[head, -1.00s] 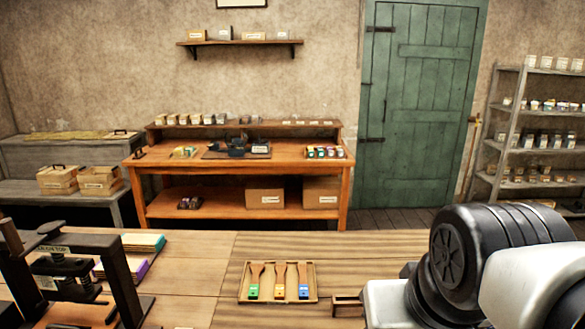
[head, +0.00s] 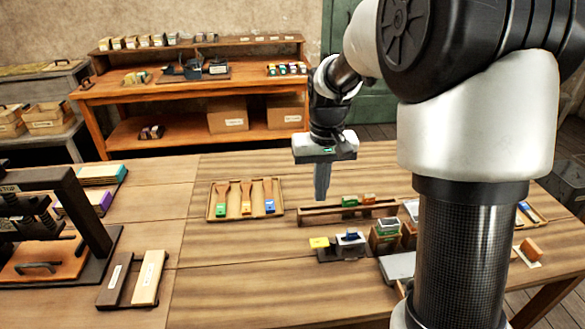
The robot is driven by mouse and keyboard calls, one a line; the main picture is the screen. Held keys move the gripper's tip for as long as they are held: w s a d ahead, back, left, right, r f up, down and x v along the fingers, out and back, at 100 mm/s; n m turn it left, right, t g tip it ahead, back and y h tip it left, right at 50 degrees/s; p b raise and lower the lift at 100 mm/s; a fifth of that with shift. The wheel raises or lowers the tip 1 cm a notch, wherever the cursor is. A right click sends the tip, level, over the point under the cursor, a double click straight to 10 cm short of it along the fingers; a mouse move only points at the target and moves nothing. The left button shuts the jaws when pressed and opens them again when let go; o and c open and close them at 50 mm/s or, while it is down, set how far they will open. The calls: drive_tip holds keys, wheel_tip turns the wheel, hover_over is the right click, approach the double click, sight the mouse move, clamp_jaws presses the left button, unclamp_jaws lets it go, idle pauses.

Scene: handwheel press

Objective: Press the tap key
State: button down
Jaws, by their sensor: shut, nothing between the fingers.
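My gripper (head: 322,185) points straight down over the table, its fingers together and empty. In the picture its tips are just above the left part of a long wooden rail; I cannot tell the exact height. A small dark device with a yellow pad (head: 319,242) at its left end and a white and blue part (head: 351,238) on its right stands in front of the rail, below and apart from my gripper. It may be the tap key, but no label is readable at this size.
The wooden rail (head: 325,213) carries small green and orange blocks. A tray (head: 212,213) of three brushes lies to its left. Small boxes (head: 384,238) stand right of the device, partly behind my arm. A dark press (head: 95,215) stands at left. The middle front table is clear.

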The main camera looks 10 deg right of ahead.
hover_over(315, 242)
wheel_tip(315, 242, down, 4)
drive_tip(key=shift+f+g, duration=0.1)
drive_tip(key=shift+g, duration=0.2)
wheel_tip(315, 242, down, 14)
drive_tip(key=shift+p, duration=0.3)
idle(0.4)
